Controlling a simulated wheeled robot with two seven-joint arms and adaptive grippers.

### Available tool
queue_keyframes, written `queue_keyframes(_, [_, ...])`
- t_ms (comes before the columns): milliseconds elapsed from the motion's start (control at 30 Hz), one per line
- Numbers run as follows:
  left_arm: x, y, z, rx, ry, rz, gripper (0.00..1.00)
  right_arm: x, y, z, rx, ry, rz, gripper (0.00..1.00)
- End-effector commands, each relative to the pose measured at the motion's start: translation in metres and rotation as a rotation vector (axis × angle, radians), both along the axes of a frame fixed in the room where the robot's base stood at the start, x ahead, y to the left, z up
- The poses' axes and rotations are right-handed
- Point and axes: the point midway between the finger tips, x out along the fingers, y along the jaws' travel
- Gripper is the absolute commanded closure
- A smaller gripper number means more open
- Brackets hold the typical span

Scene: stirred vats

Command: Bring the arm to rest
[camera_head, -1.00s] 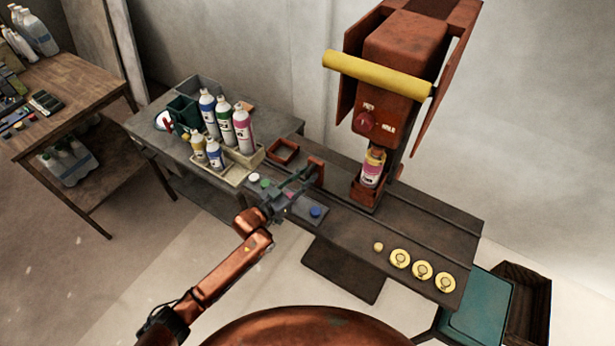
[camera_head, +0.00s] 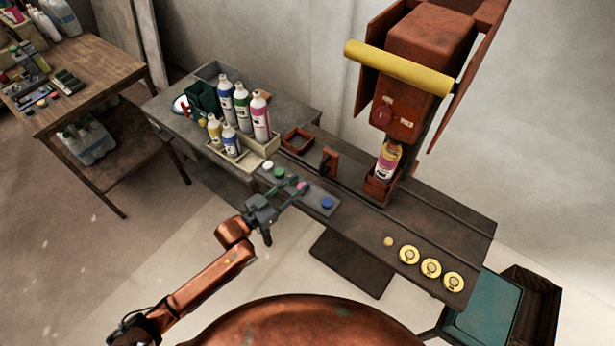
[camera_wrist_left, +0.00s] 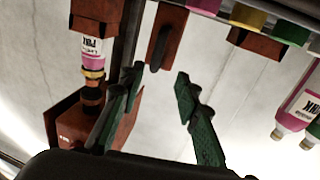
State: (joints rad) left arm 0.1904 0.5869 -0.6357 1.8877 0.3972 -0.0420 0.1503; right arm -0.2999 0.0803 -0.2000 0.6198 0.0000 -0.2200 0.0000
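My left gripper (camera_head: 289,192) is open and empty, above the near edge of the bench. Its two green fingers stand apart in the left wrist view (camera_wrist_left: 160,80), with nothing between them. A small orange upright block (camera_head: 329,161) stands on the bench beyond the fingertips, apart from them; it also shows in the wrist view (camera_wrist_left: 164,38). My left arm reaches in from the lower left, bent. My right gripper is not in view.
A grey strip with coloured caps (camera_head: 317,199) lies close to the fingers. A cream tray (camera_head: 262,150) holds several bottles. A red press (camera_head: 412,60) stands over a pink-labelled bottle (camera_head: 387,161). Yellow discs (camera_head: 431,268) lie on the bench's right. Floor left of the arm is clear.

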Motion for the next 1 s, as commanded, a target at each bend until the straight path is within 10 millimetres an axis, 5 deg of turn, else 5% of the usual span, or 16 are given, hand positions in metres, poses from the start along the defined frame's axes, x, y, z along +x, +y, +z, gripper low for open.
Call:
queue_keyframes(733, [-0.01,0.008,-0.002,0.003,0.006,0.003,0.7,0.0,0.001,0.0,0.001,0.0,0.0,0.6])
queue_keyframes(867, [-0.021,0.013,-0.019,0.037,0.066,0.042,0.7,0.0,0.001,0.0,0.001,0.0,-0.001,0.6])
queue_keyframes(1000, [-0.05,0.04,-0.058,0.134,0.22,0.146,0.7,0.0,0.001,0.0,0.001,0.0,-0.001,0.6])
